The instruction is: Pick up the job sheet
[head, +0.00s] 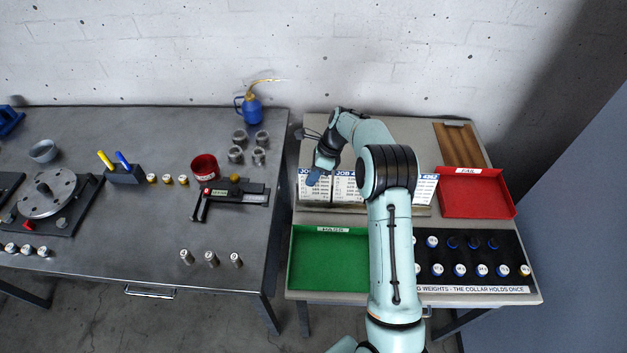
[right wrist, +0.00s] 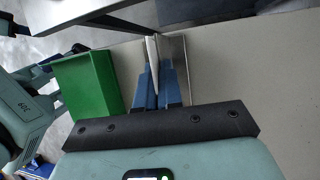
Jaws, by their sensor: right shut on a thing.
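Several white job sheets headed "JOB" stand in a row in a rack at the back of the right table. My right gripper (head: 313,177) is at the top of the leftmost job sheet (head: 314,193). Another job sheet (head: 346,190) stands beside it, and one more (head: 425,190) shows right of my arm; my arm hides part of the row. In the right wrist view, the blue fingers (right wrist: 158,88) are closed on a thin white sheet (right wrist: 152,52), seen edge-on. The sheet looks still in line with the rack. My left gripper is not seen.
A green tray (head: 292,262) lies in front of the rack, and a red tray (head: 478,211) is at the right. A black weight board (head: 470,254) holds several weights. The left table (head: 120,240) carries a rotor disc (head: 47,192), a caliper (head: 236,193) and a blue oil can (head: 251,110).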

